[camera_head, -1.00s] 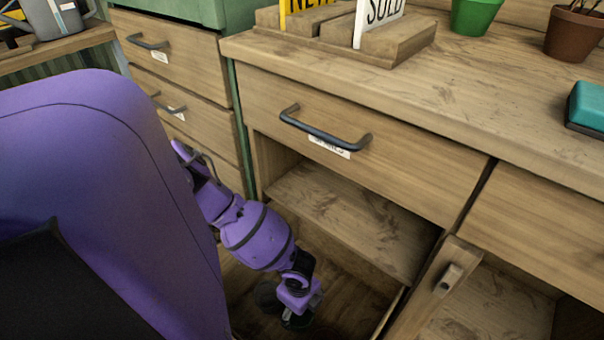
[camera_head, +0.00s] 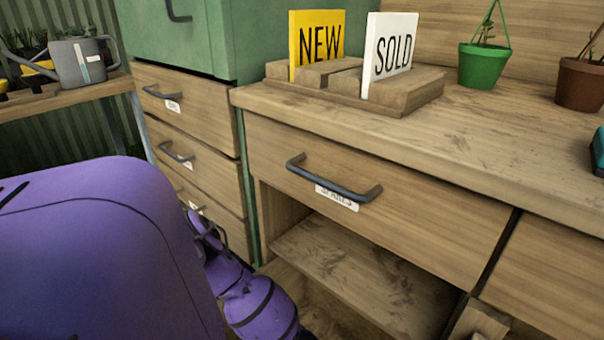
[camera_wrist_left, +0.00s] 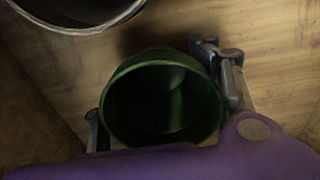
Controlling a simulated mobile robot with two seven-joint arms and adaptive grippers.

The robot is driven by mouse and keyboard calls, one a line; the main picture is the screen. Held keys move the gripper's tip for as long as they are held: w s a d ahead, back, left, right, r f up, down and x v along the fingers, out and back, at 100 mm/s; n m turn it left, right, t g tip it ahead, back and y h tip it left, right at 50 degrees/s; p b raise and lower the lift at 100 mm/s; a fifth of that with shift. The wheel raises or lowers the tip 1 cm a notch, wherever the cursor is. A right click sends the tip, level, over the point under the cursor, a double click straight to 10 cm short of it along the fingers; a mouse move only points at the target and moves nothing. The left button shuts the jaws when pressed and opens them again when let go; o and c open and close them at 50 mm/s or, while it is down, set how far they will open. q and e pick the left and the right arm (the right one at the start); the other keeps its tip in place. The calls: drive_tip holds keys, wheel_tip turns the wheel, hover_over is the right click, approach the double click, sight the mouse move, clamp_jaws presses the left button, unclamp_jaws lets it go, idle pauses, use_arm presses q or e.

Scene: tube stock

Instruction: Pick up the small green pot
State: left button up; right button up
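A small green pot (camera_wrist_left: 162,102) shows in the left wrist view, seen down into its open, empty-looking mouth. My left gripper (camera_wrist_left: 160,100) has one finger at the pot's left side and one at its right side. Both fingers lie against the pot with no clear gap, so it looks shut on it. Whether the pot still rests on the wood is not clear. In the head view the left arm (camera_head: 258,305) reaches down by the cabinet; its gripper and this pot are below the picture. My right gripper is not in view.
A larger dark pot (camera_wrist_left: 80,12) stands close by in the wrist view. Above the open cabinet shelf (camera_head: 365,275) is a closed drawer (camera_head: 420,200). The bench top (camera_head: 480,135) holds a sign rack (camera_head: 405,93), a green planted pot (camera_head: 483,65) and a brown pot (camera_head: 580,84).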

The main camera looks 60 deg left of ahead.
use_arm(q)
drive_tip(key=shift+c, duration=1.1)
